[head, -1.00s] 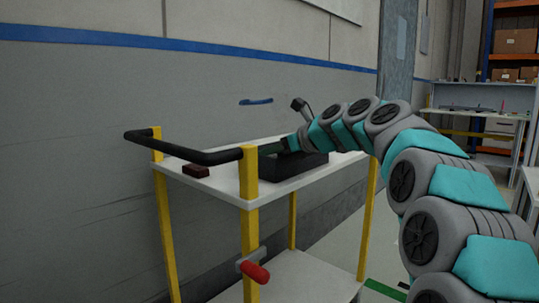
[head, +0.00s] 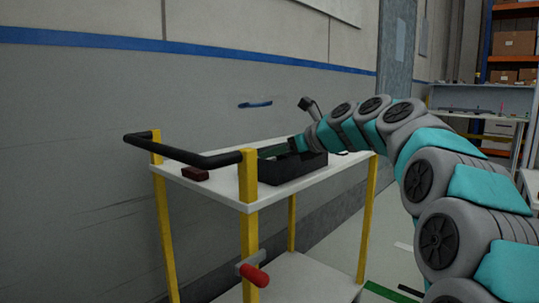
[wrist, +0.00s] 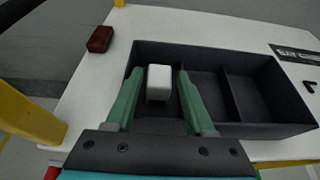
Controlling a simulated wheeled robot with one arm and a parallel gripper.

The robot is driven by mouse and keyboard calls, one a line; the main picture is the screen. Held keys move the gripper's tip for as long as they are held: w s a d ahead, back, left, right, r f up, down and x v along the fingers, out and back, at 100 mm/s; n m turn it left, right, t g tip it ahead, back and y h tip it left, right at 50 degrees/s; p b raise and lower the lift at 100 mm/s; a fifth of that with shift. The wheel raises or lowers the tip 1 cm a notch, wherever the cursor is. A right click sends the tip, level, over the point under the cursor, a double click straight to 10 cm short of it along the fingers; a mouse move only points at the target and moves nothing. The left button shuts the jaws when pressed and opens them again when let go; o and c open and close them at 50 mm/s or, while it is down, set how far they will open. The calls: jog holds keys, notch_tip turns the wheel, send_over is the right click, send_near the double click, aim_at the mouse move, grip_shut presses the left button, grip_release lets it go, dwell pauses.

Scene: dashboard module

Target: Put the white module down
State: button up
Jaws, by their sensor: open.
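The white module (wrist: 159,82) sits in the left part of a black divided box (wrist: 272,126) in the wrist view. My gripper (wrist: 158,75) is open, with one green finger on each side of the module. Gaps show between the fingers and the module, more clearly on the right. Whether the module rests flat on the box floor is hard to tell. In the head view my gripper (head: 293,147) reaches into the black box (head: 296,172), and the module is hidden there.
The box stands on a white cart top (head: 224,182) with yellow posts and a black handle (head: 200,158). A dark red block (wrist: 100,39) lies left of the box. A black label plate (wrist: 296,54) lies to its right. A grey wall runs behind the cart.

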jog(key=v, duration=1)
jog(key=s+f+n+g+h, duration=0.55)
jog(key=s+f+n, duration=0.85)
jog(key=s+f, duration=0.7)
jog(key=s+d+f+n+g+h, duration=0.2)
jog(key=s+d+f+n, duration=0.3)
jog(key=s+f, duration=0.3)
jog(key=s+d+f+n+g+h, duration=0.2)
jog(key=s+d+f+n, duration=0.4)
jog(key=s, duration=0.9)
notch_tip(320, 180, down, 3)
jog(key=shift+s+f+n+g+h+p, duration=0.25)
jog(key=shift+n+g+h+p, duration=0.1)
jog(key=shift+h, duration=0.3)
